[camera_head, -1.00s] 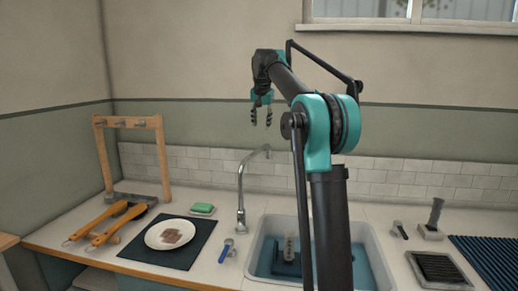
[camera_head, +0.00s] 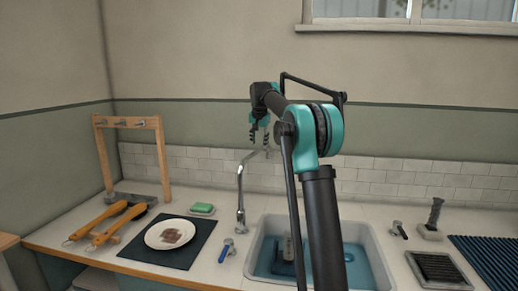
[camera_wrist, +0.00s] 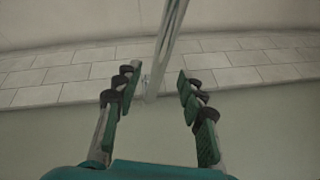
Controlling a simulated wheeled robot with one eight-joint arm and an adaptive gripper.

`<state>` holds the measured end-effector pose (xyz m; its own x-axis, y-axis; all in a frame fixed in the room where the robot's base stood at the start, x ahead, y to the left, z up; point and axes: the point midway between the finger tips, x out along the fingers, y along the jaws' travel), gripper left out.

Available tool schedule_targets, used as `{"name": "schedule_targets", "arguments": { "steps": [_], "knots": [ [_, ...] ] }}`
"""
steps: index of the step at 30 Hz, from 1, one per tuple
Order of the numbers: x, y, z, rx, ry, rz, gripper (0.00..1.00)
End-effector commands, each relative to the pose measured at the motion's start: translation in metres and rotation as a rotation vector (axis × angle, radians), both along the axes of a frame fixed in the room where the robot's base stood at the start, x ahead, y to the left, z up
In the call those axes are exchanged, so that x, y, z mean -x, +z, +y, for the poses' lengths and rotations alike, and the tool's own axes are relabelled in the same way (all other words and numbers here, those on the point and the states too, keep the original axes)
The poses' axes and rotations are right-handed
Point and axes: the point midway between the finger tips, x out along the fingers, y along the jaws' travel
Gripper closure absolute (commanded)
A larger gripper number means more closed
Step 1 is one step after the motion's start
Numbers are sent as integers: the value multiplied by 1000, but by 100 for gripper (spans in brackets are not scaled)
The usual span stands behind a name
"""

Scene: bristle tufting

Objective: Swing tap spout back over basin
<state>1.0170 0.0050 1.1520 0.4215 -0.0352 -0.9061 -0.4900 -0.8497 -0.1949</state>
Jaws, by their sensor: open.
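The silver tap (camera_head: 241,195) stands on the counter at the left of the basin (camera_head: 256,247). In the wrist view the spout (camera_wrist: 170,38) runs down from the top edge into the gap between the spread fingers of my gripper (camera_wrist: 158,82). No finger clearly touches it there. My arm hides part of the basin in the head view.
A blue-handled valve (camera_head: 227,250) sits left of the basin. A plate (camera_head: 158,241) on a dark mat (camera_head: 187,255), a green sponge (camera_head: 202,206) and orange-handled brushes (camera_head: 98,222) lie further left. The tiled wall (camera_head: 200,162) is close behind the tap.

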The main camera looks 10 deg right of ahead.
Motion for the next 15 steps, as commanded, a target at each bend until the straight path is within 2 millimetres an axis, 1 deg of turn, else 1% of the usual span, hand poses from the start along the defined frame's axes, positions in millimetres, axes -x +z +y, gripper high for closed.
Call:
{"name": "schedule_targets", "arguments": {
  "steps": [1,6,10,15],
  "knots": [
    [-4,-9,0,0,0,0,60],
    [-12,-27,-1,0,0,0,60],
    [-16,-34,-2,0,0,0,60],
    [-16,-36,-2,0,0,0,60]
  ]
}}
